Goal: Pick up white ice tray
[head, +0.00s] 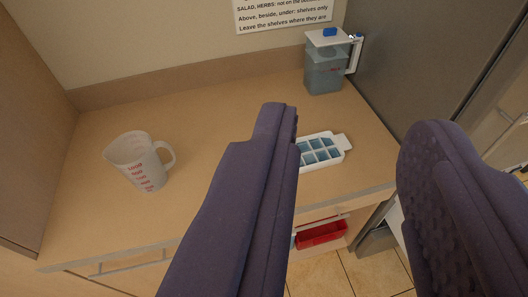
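The white ice tray (328,157) lies flat on the wooden counter, with blue-grey compartments and a tab at its right end. Its left end is hidden behind the left finger of my gripper (345,135). My gripper is open, its two dark purple fingers wide apart in the foreground. The tray shows in the gap between the fingers, farther from the camera than they are. Nothing is held.
A measuring jug (143,163) with red markings stands on the counter (220,115) at left. A lidded pitcher (326,66) stands at the back right beside a grey panel (425,60). A red bin (320,235) sits below the counter's front edge. A printed sign (285,14) is on the wall.

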